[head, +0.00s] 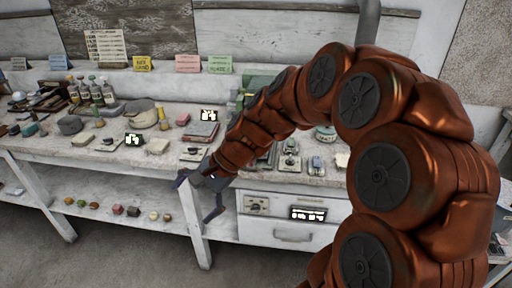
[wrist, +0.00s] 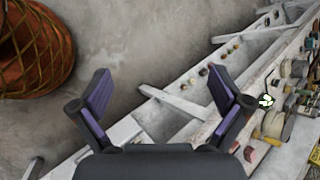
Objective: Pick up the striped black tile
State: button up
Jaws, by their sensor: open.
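Small black pieces with white marks show in the head view: one on the bench top (head: 134,139), one farther back on the bench (head: 209,115), and one at the drawer front (head: 307,214). The marks are too small to tell whether any is the striped black tile. My gripper (head: 199,196) is in front of the bench edge, below the top, apart from these pieces. In the wrist view my gripper (wrist: 159,72) is open, with nothing between its fingers.
The long bench (head: 90,153) is crowded with bottles (head: 97,92), a grey bowl-like thing (head: 70,125), blocks and folded cards. Its lower shelf (head: 100,228) holds a row of small coloured pieces. A white drawer unit (head: 292,234) stands under the top. The floor (head: 130,262) in front is clear.

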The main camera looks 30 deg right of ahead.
jog(key=w+d+f+m+t+b, duration=0.15)
jog(key=w+d+m+t, duration=0.35)
jog(key=w+d+m, duration=0.7)
jog(key=w+d+f+m+t+h, duration=0.1)
jog(key=d+m, duration=0.1)
jog(key=d, duration=0.5)
jog(key=w+d+f+m+t+h, duration=0.1)
jog(key=w+d+f+m+t, duration=0.1)
jog(key=d, duration=0.6)
jog(key=w+d+f+m+t+h+b, duration=0.1)
jog(key=w+d+f+m+t, duration=0.1)
jog(key=d+m, duration=0.2)
jog(key=shift+d+f, duration=0.15)
jog(key=shift+d, duration=1.65)
jog(key=shift+w+d+f, duration=0.1)
jog(key=shift+w+d, duration=0.05)
jog(key=shift+x, duration=1.1)
jog(key=shift+d+f+p+x, duration=0.1)
jog(key=shift+p+x, duration=0.05)
jog(key=shift+x, duration=0.7)
jog(key=shift+d+f+p+x, duration=0.1)
jog(key=shift+d+p+x, duration=0.1)
jog(key=shift+x, duration=0.7)
jog(key=shift+d+f+p+x, duration=0.1)
jog(key=shift+p+x, duration=0.05)
jog(key=shift+x, duration=0.7)
jog(key=shift+c, duration=0.4)
